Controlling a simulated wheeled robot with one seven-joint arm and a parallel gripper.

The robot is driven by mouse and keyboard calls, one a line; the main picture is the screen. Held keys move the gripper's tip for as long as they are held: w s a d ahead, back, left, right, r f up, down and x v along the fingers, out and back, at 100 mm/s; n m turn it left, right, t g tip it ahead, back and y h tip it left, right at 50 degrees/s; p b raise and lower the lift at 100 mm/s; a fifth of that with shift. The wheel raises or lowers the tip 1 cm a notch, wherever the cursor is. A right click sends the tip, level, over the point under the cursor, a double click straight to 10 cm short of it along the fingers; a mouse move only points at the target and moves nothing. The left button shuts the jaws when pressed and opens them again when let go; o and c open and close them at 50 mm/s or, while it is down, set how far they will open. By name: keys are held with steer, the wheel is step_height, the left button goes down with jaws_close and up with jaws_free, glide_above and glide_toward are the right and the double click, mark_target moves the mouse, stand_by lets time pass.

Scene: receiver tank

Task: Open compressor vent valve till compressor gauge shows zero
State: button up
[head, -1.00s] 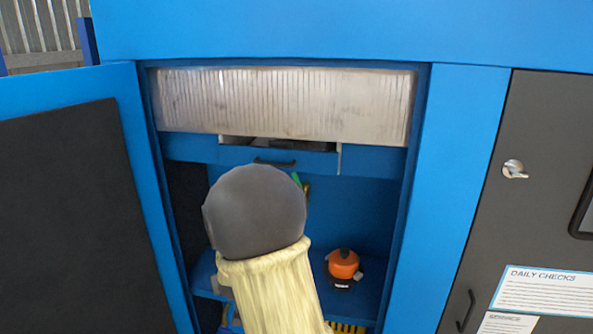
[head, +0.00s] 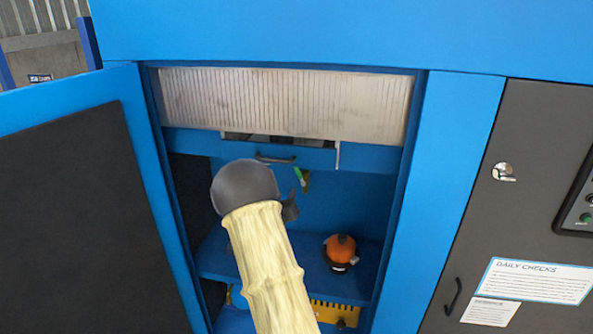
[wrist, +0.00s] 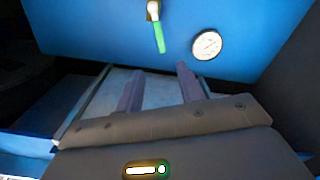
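The compressor vent valve has a green lever (wrist: 159,37) hanging from a brass body (wrist: 153,10) in the wrist view. The green lever also shows in the head view (head: 300,176), on the cabinet's back wall. A round white gauge (wrist: 208,45) sits to the right of the valve; its reading is too small to make out. My gripper (wrist: 158,72) is open and empty, its two fingers apart and pointing toward the wall below the lever, not touching it. In the head view my arm hides most of the gripper and the gauge.
The cabinet opening is bounded by a blue frame (head: 445,200) on the right and an open door (head: 85,190) on the left. A pleated filter (head: 285,103) crosses its top. An orange and black object (head: 341,250) stands on the blue shelf (head: 365,268).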

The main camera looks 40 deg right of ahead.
mark_target(296, 170)
steer(key=p+x, duration=0.2)
steer(key=x, duration=1.5)
steer(key=shift+w, duration=0.1)
jaws_close()
